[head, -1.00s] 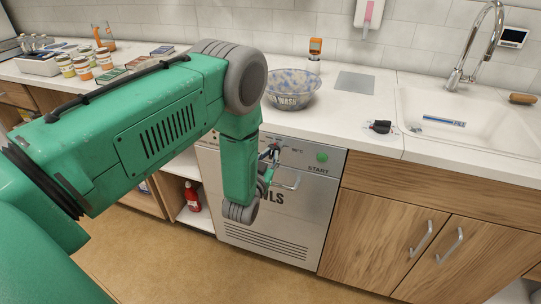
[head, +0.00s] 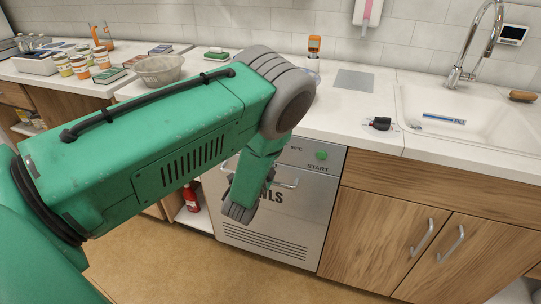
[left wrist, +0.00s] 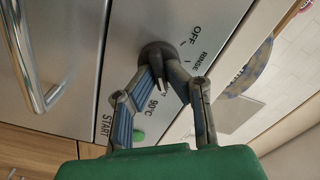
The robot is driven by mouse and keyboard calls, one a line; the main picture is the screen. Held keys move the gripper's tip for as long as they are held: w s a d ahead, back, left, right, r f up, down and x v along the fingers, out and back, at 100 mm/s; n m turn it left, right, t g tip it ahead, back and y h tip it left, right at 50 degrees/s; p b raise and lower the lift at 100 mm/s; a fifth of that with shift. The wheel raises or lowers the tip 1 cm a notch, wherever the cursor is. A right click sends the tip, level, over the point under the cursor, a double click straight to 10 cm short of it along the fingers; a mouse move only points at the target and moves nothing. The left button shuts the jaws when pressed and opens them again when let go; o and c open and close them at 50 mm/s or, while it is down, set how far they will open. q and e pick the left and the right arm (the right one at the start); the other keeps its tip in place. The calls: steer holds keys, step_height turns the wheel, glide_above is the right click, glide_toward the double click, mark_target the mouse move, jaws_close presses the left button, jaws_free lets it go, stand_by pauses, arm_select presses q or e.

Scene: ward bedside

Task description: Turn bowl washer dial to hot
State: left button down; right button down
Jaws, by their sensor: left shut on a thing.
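The bowl washer (head: 285,235) is a steel-fronted unit under the counter, with a handle, a green START button (head: 321,155) and a "90°C" mark. In the left wrist view its dark round dial (left wrist: 155,50) sits on the panel among the labels OFF, RINSE and 90°C. My left gripper (left wrist: 164,74) is shut on the dial's grip, one finger on each side. I cannot tell exactly which label the dial points at. In the head view my left forearm hides the dial and the fingers. My right gripper is in neither view.
The washer's handle (left wrist: 52,70) is close to the dial. A speckled bowl (left wrist: 245,78) stands on the counter above. A dark object (head: 380,124) lies by the sink (head: 470,107). A basket (head: 158,70) and several jars are at left. Floor before the right cabinets is clear.

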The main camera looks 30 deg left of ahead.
arm_select(q)
steer(key=shift+s+d+f+m, duration=0.1)
steer(key=shift+s+f+m, duration=0.1)
steer(key=shift+f+m, duration=0.2)
steer(key=c, duration=1.7)
jaws_free()
steer(key=shift+c, duration=0.2)
steer(key=shift+o, duration=0.6)
steer(key=shift+w+r, duration=0.1)
steer(key=shift+r, duration=0.05)
steer(key=v, duration=1.2)
